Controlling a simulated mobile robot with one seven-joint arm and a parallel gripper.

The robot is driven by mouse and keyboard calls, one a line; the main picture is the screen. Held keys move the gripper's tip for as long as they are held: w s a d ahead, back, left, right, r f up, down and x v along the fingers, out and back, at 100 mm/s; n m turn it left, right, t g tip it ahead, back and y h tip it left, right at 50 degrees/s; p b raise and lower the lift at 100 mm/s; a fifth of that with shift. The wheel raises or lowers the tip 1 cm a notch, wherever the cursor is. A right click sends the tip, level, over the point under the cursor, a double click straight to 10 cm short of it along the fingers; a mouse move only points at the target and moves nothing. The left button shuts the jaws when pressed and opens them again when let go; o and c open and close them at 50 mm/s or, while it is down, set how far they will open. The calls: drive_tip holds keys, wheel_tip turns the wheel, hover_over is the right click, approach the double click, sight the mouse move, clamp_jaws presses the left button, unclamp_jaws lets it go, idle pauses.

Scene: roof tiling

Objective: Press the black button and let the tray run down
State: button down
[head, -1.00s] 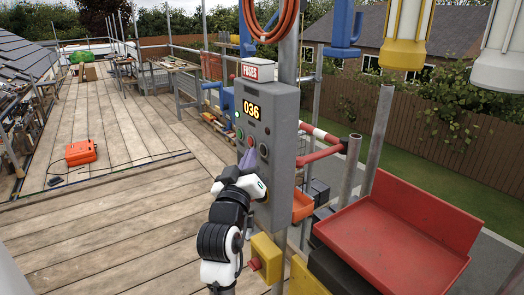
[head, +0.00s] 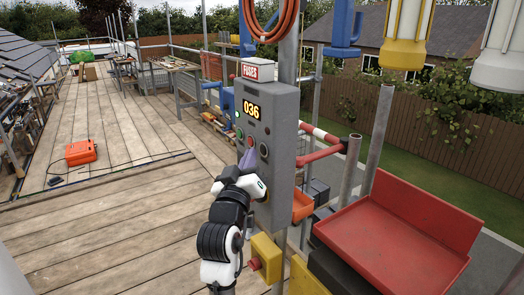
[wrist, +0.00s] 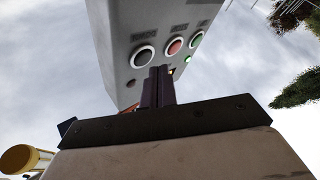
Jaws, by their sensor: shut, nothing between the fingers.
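The grey control box (head: 268,120) is on a scaffold pole and its display reads 036. In the wrist view its face has a black button (wrist: 143,57), a red button (wrist: 175,46) and a green button (wrist: 196,39) in a row. My gripper (wrist: 160,72) is shut and empty, with dark purple fingers pointing at the face. The tips appear just below and right of the black button; I cannot tell whether they touch the box. In the head view my gripper (head: 249,157) is in front of the lower box. The red tray (head: 400,232) is at the right, tilted.
A yellow box with a red button (head: 266,258) sits below the control box. Orange cable (head: 268,20) hangs above. Yellow (head: 405,35) and white cylinders hang at the upper right. An orange case (head: 81,153) lies on the planks, which are largely clear at left.

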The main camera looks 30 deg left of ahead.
drive_tip(key=shift+w+d, duration=0.1)
idle(0.5)
drive_tip(key=shift+w+d, duration=0.1)
drive_tip(key=shift+w, duration=0.2)
